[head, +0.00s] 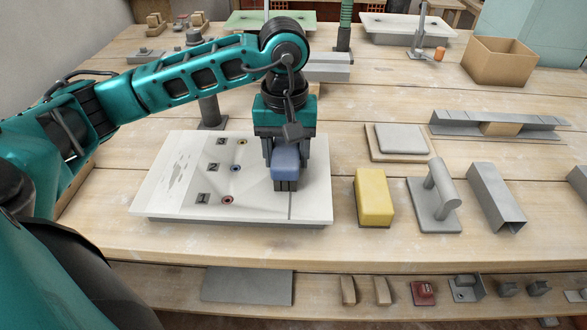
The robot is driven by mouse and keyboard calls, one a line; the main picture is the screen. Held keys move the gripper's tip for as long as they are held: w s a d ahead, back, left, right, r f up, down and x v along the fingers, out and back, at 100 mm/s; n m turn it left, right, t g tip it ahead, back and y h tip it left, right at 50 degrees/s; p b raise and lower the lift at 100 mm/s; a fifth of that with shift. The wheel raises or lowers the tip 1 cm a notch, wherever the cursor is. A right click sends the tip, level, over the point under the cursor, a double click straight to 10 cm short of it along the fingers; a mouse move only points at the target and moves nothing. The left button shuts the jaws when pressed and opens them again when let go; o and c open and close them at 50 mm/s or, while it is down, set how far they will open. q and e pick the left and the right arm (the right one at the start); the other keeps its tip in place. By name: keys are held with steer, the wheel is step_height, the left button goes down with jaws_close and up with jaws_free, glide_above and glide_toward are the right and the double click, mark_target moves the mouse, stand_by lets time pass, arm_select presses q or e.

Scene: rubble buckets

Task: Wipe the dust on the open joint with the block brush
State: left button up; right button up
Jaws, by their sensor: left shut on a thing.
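My left gripper (286,150) points down over the right part of a pale slab (255,205). It is shut on the blue block brush (285,160), whose lower end is dark grey. The brush is at or just above the slab; I cannot tell whether it touches. A thin dark line, the open joint (290,209), runs from beneath the brush to the slab's front edge. The gripper and brush hide its farther part. Dust on the joint cannot be made out. Grey smudges (178,172) mark the slab's left part. My right gripper is not in view.
The slab also bears several numbered tags and small coloured rings (235,169). To the right stand a yellow block (373,197), a grey float with a handle (435,205) and a grey channel (495,198). A cardboard box (500,62) stands farther back. Small items line the front ledge.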

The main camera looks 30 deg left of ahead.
arm_select(q)
steer(key=shift+s+a+f, duration=0.25)
steer(key=shift+s+a, duration=0.15)
steer(key=shift+a, duration=0.15)
steer(key=shift+r+p, duration=0.3)
steer(key=shift+r, duration=0.5)
steer(key=shift+w, duration=0.1)
